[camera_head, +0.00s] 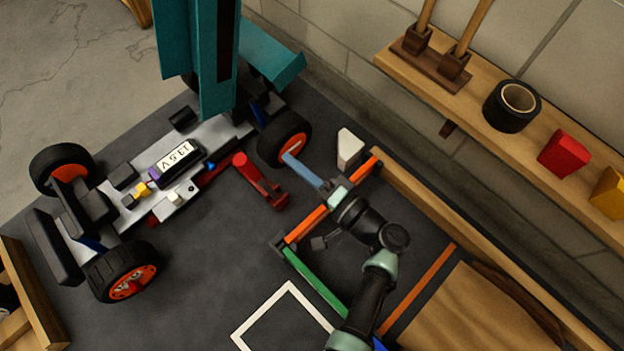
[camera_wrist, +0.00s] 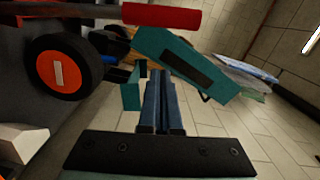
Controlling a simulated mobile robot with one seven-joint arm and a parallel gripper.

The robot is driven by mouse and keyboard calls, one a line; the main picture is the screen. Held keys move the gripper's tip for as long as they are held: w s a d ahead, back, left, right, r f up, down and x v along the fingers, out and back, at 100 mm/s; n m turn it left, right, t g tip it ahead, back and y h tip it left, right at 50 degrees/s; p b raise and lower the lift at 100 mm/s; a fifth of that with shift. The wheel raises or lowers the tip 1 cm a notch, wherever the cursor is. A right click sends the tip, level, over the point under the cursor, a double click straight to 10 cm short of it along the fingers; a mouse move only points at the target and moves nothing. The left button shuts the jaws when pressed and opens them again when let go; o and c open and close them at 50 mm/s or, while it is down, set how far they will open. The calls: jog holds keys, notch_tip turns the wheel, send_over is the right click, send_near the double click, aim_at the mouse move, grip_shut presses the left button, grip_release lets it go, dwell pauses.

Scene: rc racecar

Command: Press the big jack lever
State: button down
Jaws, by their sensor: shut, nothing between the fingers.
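A red lever-like part (camera_head: 260,182), apparently the jack lever, slopes beside the racecar (camera_head: 165,180), with a short crossbar at its lower end. A red bar (camera_wrist: 160,15) crosses the top of the wrist view, probably the same part. My gripper (camera_head: 288,158) is shut and empty. Its long blue-grey fingers point up-left, with their tips near the car's upper right wheel, to the right of and above the red part in the picture. The fingers also show in the wrist view (camera_wrist: 158,73), below the red bar. I cannot tell the exact gap.
A teal upright piece (camera_head: 215,60) rises over the car's far end. A white block (camera_head: 349,149) lies just right of my fingers. A wooden shelf (camera_head: 470,100) with black tape (camera_head: 511,106) and a red block (camera_head: 563,154) runs along the wall.

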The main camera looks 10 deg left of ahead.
jog(key=shift+s+a+f+b, duration=0.1)
jog(key=shift+s+a+b, duration=0.15)
jog(key=shift+a, duration=0.6)
jog(key=shift+s+a+f+b, duration=0.15)
jog(key=shift+a+b, duration=0.25)
jog(key=shift+a, duration=0.4)
jog(key=shift+s+a+f+b, duration=0.15)
jog(key=shift+a+b, duration=0.15)
jog(key=shift+a, duration=0.55)
